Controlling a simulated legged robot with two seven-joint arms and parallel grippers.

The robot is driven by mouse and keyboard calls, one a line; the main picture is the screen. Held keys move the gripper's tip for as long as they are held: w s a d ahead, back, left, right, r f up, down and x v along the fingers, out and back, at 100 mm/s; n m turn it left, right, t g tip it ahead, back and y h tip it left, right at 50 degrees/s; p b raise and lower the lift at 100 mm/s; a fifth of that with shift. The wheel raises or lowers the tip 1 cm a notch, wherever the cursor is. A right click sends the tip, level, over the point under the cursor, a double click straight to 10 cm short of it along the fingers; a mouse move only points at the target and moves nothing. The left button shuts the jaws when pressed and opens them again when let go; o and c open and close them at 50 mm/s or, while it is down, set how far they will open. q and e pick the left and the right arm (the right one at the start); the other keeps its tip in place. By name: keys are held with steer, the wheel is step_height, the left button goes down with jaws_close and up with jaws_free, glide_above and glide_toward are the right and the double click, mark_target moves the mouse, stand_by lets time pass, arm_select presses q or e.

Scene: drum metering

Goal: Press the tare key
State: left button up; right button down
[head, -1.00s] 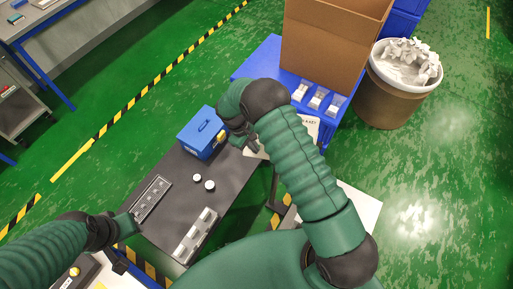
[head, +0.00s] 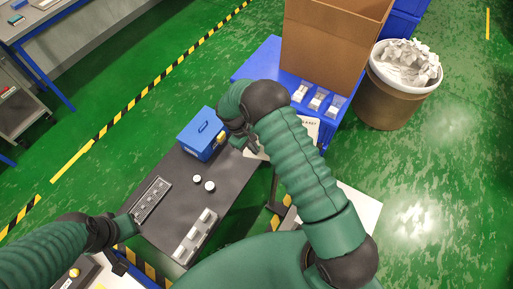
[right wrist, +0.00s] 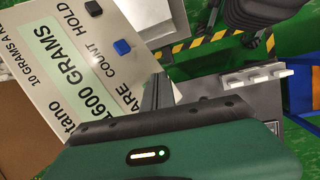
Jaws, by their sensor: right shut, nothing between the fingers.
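The scale's white panel (right wrist: 60,75) fills the left of the right wrist view, with a green display strip reading 1600 GRAMS. It carries the printed words COUNT, HOLD and a partly covered "ARE". A blue key (right wrist: 122,46) sits beside COUNT and a dark key (right wrist: 93,7) beside HOLD. No key shows beside the tare label; my right gripper's fingers (right wrist: 157,92) cover that spot. They are shut and empty, at the panel's edge; contact cannot be told. In the head view my right gripper (head: 240,145) partly hides the panel. My left gripper (head: 126,222) is by a dark slotted tray (head: 151,199).
A blue box (head: 202,134) and two small white-topped cylinders (head: 203,183) stand on the dark bench (head: 172,222). A white holder (head: 195,236) lies near its front edge. A cardboard box (head: 335,40) and bagged parts (head: 317,99) occupy the blue table. A drum (head: 400,90) stands right.

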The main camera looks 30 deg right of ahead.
stand_by(0.8)
steer(key=shift+w+d+f+b, duration=0.15)
steer(key=shift+w+f+b, duration=0.05)
steer(key=shift+b, duration=0.15)
steer(key=shift+w+d+f+b, duration=0.2)
steer(key=shift+f+b, duration=0.1)
steer(key=shift+b, duration=0.1)
stand_by(0.4)
steer(key=shift+r, duration=0.1)
steer(key=shift+s+a+r+p, duration=0.35)
steer(key=shift+r+p, duration=0.15)
steer(key=shift+p, duration=0.1)
steer(key=shift+s, duration=0.1)
